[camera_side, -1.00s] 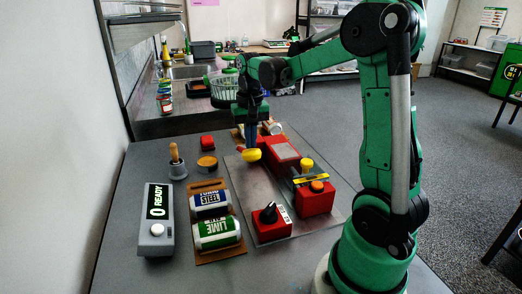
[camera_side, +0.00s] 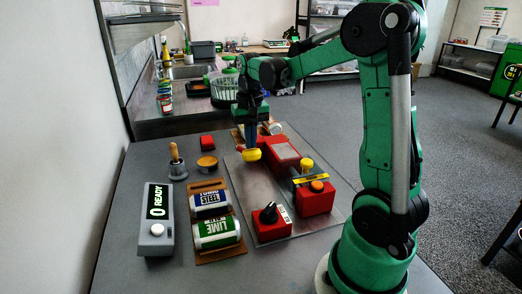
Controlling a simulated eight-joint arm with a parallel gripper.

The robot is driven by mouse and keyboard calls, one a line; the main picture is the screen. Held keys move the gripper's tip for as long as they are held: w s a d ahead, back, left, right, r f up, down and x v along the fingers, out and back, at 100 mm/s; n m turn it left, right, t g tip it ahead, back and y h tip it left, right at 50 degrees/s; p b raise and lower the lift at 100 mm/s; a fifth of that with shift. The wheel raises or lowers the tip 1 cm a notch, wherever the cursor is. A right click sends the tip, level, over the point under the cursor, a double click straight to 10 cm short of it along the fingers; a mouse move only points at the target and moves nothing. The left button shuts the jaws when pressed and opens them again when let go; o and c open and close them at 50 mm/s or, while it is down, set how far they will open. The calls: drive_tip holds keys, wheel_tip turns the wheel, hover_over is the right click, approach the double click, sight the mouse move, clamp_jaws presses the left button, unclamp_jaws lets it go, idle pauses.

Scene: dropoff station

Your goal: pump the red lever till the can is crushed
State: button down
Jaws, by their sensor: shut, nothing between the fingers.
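A red press-like machine (camera_side: 278,149) stands on a grey metal plate. A yellow knob (camera_side: 251,155), seemingly the end of the red lever, shows at its left side. My gripper (camera_side: 252,143) points down right at the knob, shut and holding nothing. It overlaps the knob in the picture; I cannot tell whether they touch. A pale can (camera_side: 275,128) lies behind the machine. Two labelled cans, a blue-and-white one (camera_side: 210,202) and a green-and-white LIME one (camera_side: 217,232), lie in a brown rack (camera_side: 222,256). I cannot see any can inside the machine.
A grey box (camera_side: 157,243) with a display reading 0 READY stands at the left. A red box with a black dial (camera_side: 269,216) and a red box with yellow and orange parts (camera_side: 316,200) stand on the plate. A wood-handled tool (camera_side: 175,160) stands near the back left.

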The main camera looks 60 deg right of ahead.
sight(252, 151)
drive_tip(key=shift+s+a+f, duration=0.15)
drive_tip(key=shift+f, duration=0.65)
drive_tip(key=shift+s+a+f, duration=0.1)
drive_tip(key=shift+f, duration=0.65)
drive_tip(key=shift+f, duration=0.7)
drive_tip(key=shift+w+d+r, duration=0.15)
drive_tip(key=shift+r, duration=1)
drive_tip(key=shift+w+d+r, duration=0.1)
drive_tip(key=shift+w+r, duration=0.05)
drive_tip(key=shift+r, duration=1)
drive_tip(key=shift+s+a+f, duration=0.15)
drive_tip(key=shift+f, duration=0.65)
drive_tip(key=shift+s+a+f, duration=0.1)
drive_tip(key=shift+s+f, duration=0.05)
drive_tip(key=shift+f, duration=0.65)
